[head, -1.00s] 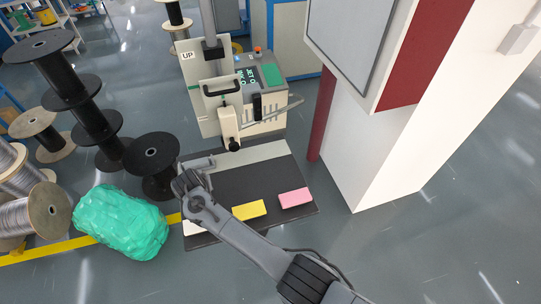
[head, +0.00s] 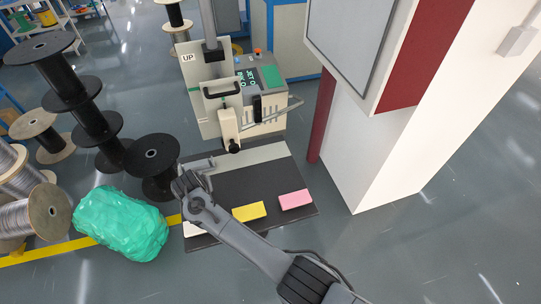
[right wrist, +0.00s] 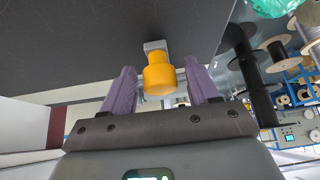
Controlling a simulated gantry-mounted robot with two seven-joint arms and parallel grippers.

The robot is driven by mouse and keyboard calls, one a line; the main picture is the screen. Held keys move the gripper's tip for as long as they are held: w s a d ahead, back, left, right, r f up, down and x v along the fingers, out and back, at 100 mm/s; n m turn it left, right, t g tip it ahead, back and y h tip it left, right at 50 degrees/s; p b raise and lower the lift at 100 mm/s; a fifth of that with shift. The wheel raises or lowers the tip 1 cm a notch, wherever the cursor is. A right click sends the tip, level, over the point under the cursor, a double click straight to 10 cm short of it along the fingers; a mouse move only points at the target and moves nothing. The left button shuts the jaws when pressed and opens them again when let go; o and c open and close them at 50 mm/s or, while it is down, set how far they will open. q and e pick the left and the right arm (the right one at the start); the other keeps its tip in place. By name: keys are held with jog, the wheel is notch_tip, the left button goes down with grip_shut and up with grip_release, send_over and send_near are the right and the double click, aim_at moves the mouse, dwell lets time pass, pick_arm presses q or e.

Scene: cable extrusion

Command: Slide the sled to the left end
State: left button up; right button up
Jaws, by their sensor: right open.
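My right gripper (right wrist: 162,88) is open, with its two purple fingers on either side of a yellow knob (right wrist: 159,75). Gaps show between the knob and both fingers. The knob is on a small grey piece (right wrist: 155,46) against a dark surface. In the head view my right gripper (head: 197,165) is over the left part of the black table mat (head: 240,185); the knob cannot be made out there. A beige machine (head: 228,100) with a black handle stands behind the mat. I cannot tell for certain which part is the sled. My left gripper is not in view.
A yellow block (head: 249,211) and a pink block (head: 295,199) lie on the mat's front edge. A green wrapped bundle (head: 120,223) and black spools (head: 151,155) stand at the left. A white pillar (head: 375,160) stands at the right.

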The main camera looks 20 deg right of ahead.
jog(key=shift+r+p, duration=3.75)
jog(key=shift+r, duration=0.15)
